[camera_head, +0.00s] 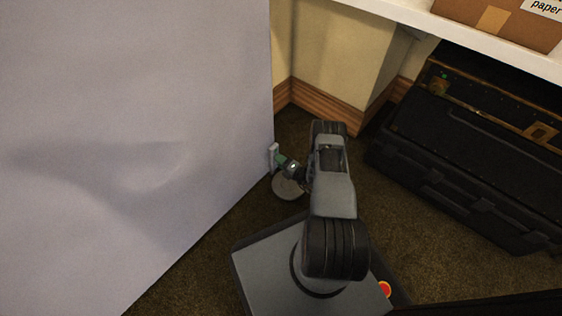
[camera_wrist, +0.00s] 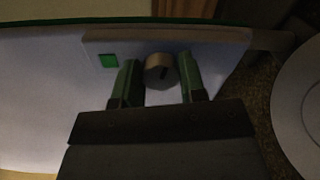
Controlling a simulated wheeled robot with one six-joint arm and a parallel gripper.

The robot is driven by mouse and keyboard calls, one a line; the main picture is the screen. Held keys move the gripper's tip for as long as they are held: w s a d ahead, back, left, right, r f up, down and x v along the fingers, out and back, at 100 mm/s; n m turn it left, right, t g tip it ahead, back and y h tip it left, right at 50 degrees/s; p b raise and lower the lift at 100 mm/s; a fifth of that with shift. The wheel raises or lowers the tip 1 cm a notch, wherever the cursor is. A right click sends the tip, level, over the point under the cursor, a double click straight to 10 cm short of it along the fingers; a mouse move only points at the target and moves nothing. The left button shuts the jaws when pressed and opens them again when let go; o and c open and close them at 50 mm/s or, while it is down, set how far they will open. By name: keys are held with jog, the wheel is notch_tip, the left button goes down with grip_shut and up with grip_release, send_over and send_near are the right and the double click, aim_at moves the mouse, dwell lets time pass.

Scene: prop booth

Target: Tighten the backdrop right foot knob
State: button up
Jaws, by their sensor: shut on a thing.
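The knob (camera_wrist: 160,71) is a short grey-brown cylinder with a dark slot mark on its face. It stands on a pale bar-shaped foot plate (camera_wrist: 215,42) with a green square (camera_wrist: 108,62) to its left. My gripper (camera_wrist: 159,80) has its two green fingers on either side of the knob and is shut on it. In the head view my gripper (camera_head: 280,158) reaches the pale foot part (camera_head: 273,156) at the backdrop's right edge; the knob is hidden there. The backdrop (camera_head: 130,120) is a large pale grey sheet on the left.
A pale round disc (camera_head: 288,187) lies by the foot, below my gripper; it also shows in the wrist view (camera_wrist: 300,105). A black case (camera_head: 470,150) stands at the right under a white shelf (camera_head: 480,35) bearing a cardboard box (camera_head: 500,18). Wall corner (camera_head: 330,95) behind.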

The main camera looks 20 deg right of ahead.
jog(key=shift+d+m, duration=0.1)
jog(key=shift+m, duration=0.9)
jog(key=o, duration=0.9)
